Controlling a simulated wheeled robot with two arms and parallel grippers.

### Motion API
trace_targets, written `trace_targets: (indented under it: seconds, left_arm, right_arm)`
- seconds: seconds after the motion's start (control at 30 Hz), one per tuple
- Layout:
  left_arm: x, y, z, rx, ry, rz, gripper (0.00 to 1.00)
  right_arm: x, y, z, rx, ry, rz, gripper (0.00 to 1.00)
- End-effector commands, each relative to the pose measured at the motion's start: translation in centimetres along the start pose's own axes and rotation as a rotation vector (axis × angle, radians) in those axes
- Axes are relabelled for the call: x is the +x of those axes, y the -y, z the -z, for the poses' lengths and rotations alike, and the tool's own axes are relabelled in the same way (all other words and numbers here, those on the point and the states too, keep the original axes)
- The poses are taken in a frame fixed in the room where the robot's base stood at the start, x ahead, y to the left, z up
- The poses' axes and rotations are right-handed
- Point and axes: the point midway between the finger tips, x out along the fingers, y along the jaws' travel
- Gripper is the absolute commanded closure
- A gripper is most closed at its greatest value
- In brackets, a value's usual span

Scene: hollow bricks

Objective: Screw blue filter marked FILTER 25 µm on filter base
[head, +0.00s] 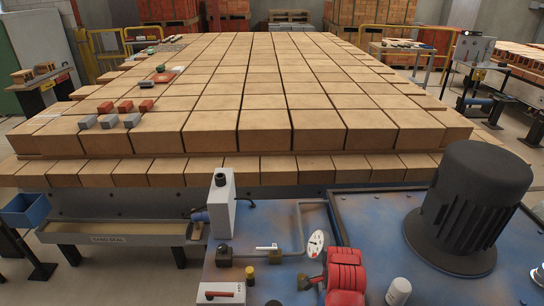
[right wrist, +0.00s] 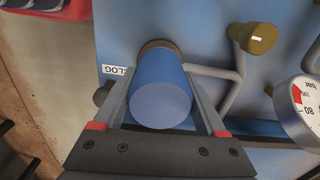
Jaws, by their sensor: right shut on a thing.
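The blue filter (right wrist: 160,98) is a plain blue cylinder in the right wrist view, seen nearly end on. My right gripper (right wrist: 160,82) is shut on it, with one finger along each side. A brownish ring (right wrist: 159,45) shows at the far end of the filter, in front of the blue panel (right wrist: 130,20). I cannot tell whether this ring is the filter base or whether the filter touches it. No FILTER 25 µm marking shows on the visible side. I cannot make out the filter or my right gripper in the head view. My left gripper is not in view.
Right of the filter are a grey pipe (right wrist: 240,75), a brass knob (right wrist: 257,38) and a pressure gauge (right wrist: 306,105). The head view shows a blue machine top with a black motor (head: 468,205), red part (head: 345,277) and white box (head: 221,203). Rows of bricks (head: 265,105) lie behind.

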Motion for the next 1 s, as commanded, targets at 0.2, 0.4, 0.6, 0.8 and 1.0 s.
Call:
trace_targets:
  seconds: [0.2,0.4,0.6,0.8,1.0]
  left_arm:
    - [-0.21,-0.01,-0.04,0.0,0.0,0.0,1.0]
    - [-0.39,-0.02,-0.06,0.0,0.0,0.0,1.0]
    - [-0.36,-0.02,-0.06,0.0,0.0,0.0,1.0]
    - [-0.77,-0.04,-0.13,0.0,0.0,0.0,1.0]
    - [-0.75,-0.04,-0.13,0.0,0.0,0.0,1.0]
  right_arm:
    - [0.12,-0.03,0.05,0.084,0.0,-0.001,1.0]
    - [0.07,-0.04,0.02,0.249,0.0,-0.001,1.0]
    - [0.05,-0.04,0.02,0.25,-0.001,-0.001,1.0]
    - [0.15,-0.03,-0.01,0.439,0.001,-0.001,1.0]
    - [0.05,-0.05,0.03,0.5,-0.001,-0.001,1.0]
